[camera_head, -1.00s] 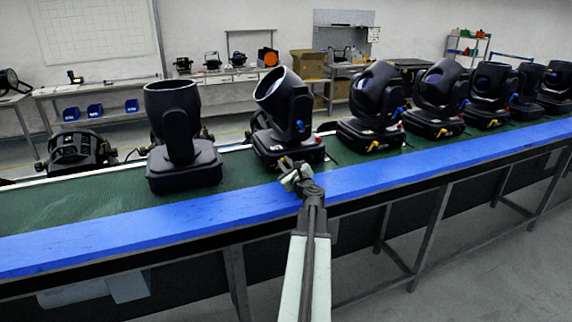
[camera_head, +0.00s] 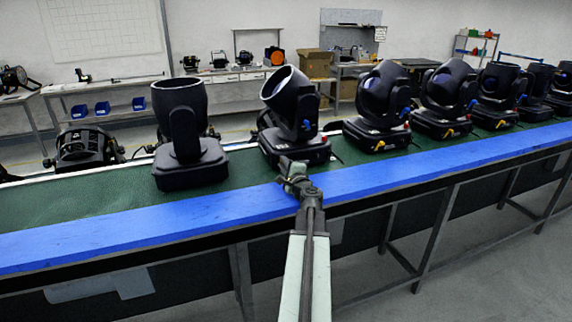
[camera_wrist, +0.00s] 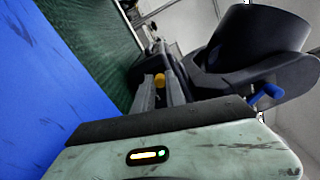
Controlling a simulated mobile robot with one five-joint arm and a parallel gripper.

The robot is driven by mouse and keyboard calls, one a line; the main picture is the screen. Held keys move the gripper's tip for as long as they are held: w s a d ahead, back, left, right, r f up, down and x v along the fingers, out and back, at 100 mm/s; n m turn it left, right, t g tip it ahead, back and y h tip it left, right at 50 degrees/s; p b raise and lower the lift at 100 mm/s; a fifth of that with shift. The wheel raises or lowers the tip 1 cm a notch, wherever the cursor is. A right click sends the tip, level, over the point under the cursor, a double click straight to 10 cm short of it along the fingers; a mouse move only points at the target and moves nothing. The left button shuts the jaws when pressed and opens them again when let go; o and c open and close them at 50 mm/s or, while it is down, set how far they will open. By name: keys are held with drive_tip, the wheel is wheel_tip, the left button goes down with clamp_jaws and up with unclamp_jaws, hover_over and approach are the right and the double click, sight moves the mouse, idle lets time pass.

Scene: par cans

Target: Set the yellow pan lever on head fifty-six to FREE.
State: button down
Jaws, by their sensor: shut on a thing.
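The black moving head with its barrel tilted up to the left (camera_head: 290,110) stands on the belt. I cannot read its number. My gripper (camera_head: 286,164) is at the front of its base. In the wrist view the yellow pan lever (camera_wrist: 160,80) shows between the fingers of my gripper (camera_wrist: 161,92), which is shut on it. In the head view the lever is hidden behind the gripper. A blue lever (camera_wrist: 267,94) sticks out from the side of the same head, apart from the fingers. I cannot read any lever marking.
Another black head (camera_head: 183,135) stands close on the left, and several more with yellow and blue levers stand in a row to the right. The blue belt edge (camera_head: 120,232) runs under my arm. Benches stand along the back wall.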

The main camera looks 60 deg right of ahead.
drive_tip(key=shift+w+a+f+n, duration=0.1)
drive_tip(key=shift+a+f+n, duration=0.05)
drive_tip(key=shift+n, duration=0.55)
drive_tip(key=c, duration=1.4)
unclamp_jaws()
